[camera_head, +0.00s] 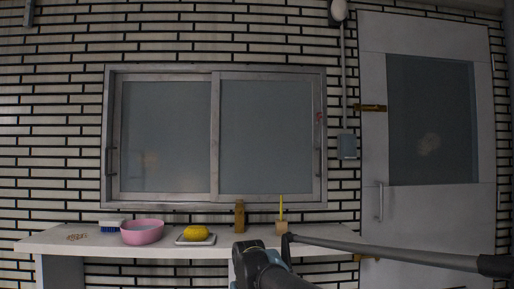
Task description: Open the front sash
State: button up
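A window with two grey-framed sashes of frosted glass sits in the brick wall. The right sash (266,136) seems to lie in front of the left sash (166,137) at the middle stile. Each fills its own half of the window frame (215,69), so the window looks closed. A dark upright handle (314,160) shows on the right sash's outer stile, and a similar one (111,161) at the far left. My arm comes in at the bottom centre and right, below and in front of the window. I cannot make out my gripper's fingers.
A shelf (70,241) under the window holds a brush (110,227), pink basin (142,232), yellow sponge (196,232) on a tray, brown bottle-like object (239,215) and small tan pot (282,227) with a yellow stick. A door (433,205) stands right.

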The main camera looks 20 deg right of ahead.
aim_at(217, 76)
jog(key=z, duration=1.3)
jog(key=k, duration=0.35)
jog(key=u, duration=0.25)
